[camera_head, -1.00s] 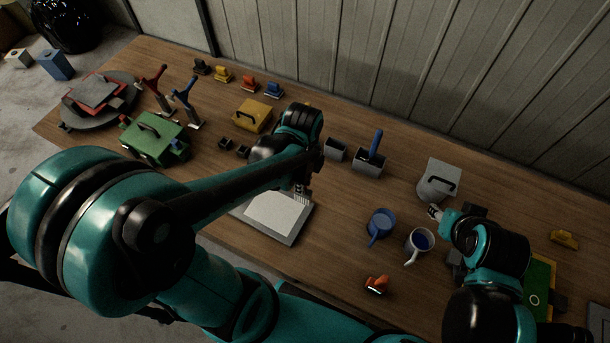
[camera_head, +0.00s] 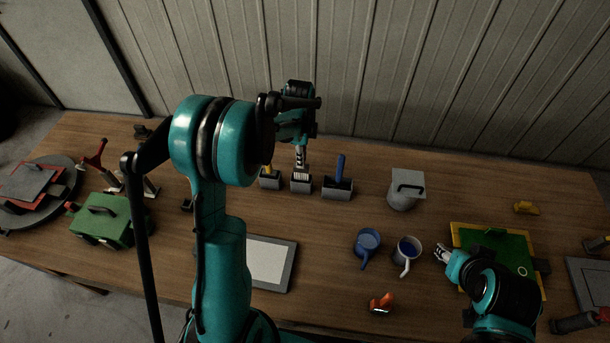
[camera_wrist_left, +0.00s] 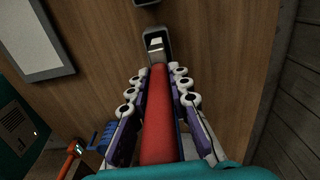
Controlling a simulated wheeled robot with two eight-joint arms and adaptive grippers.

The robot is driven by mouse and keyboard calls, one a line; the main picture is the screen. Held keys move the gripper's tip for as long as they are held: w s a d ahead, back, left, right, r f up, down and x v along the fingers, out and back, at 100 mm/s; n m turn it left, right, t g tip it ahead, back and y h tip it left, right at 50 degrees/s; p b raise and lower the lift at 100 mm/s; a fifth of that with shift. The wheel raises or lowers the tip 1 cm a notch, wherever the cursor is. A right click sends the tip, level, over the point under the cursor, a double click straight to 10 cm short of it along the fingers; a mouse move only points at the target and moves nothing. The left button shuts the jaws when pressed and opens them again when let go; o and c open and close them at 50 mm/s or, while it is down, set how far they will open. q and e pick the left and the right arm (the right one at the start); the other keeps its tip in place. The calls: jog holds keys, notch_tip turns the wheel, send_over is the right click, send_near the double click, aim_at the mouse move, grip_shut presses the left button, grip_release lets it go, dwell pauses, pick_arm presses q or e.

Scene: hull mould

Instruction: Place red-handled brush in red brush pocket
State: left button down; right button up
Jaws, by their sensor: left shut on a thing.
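My left gripper (camera_head: 300,158) is shut on the red-handled brush, above a row of grey pockets at the back of the table. In the left wrist view the brush's red handle (camera_wrist_left: 160,115) lies between the two fingers (camera_wrist_left: 160,85). Its pale bristles (camera_head: 301,175) point down at the mouth of the middle pocket (camera_head: 301,186), which also shows in the wrist view (camera_wrist_left: 148,34). I cannot tell how deep the bristles are. No red mark shows on this pocket. My right gripper (camera_head: 443,253) is beside the green board; its finger opening is too small to judge.
A pocket with a yellow-handled brush (camera_head: 268,182) stands to the left, and one with a blue-handled brush (camera_head: 340,166) to the right. A grey lidded container (camera_head: 404,190), blue mug (camera_head: 367,244), white mug (camera_head: 408,250) and green board (camera_head: 495,250) are further right.

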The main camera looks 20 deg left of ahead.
aim_at(301, 174)
pick_arm(q)
notch_tip(301, 174, down, 5)
jog(key=shift+f+b, duration=0.1)
jog(key=shift+b, duration=0.45)
jog(key=shift+f, duration=0.2)
jog(key=shift+f, duration=0.2)
jog(key=c, duration=1.4)
grip_release()
jog(key=shift+r, duration=0.15)
